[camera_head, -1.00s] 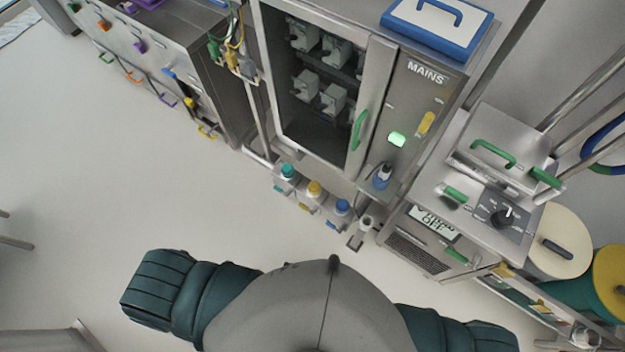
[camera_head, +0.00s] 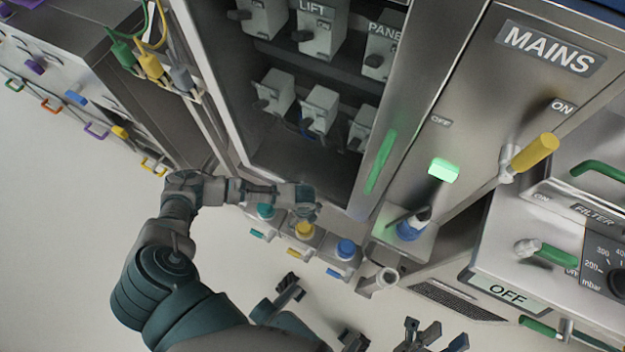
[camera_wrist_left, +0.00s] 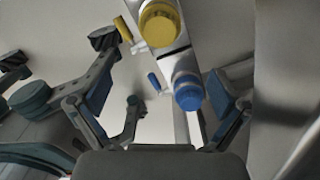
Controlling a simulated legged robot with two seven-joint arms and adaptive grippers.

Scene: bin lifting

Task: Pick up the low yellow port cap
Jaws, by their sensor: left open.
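The low yellow port cap (camera_head: 305,230) sits upright on a port block at the cabinet's foot, between a teal cap (camera_head: 265,211) and a blue cap (camera_head: 346,249). My left wrist hangs just above the yellow cap in the head view and hides the fingers there. In the left wrist view my left gripper (camera_wrist_left: 165,100) is open and empty. The yellow cap (camera_wrist_left: 159,24) lies beyond its fingers, at the top, and the blue cap (camera_wrist_left: 188,92) shows between them. My right gripper (camera_head: 320,312) appears low in the head view, its dark fingers apart, with nothing seen between them.
The metal cabinet (camera_head: 480,130) with a green door handle (camera_head: 381,161) rises close behind the ports. A blue bottle-like fitting (camera_head: 411,228) and a pipe stub (camera_head: 378,282) stand to the right. Cables hang at the left. Pale floor lies open at the left.

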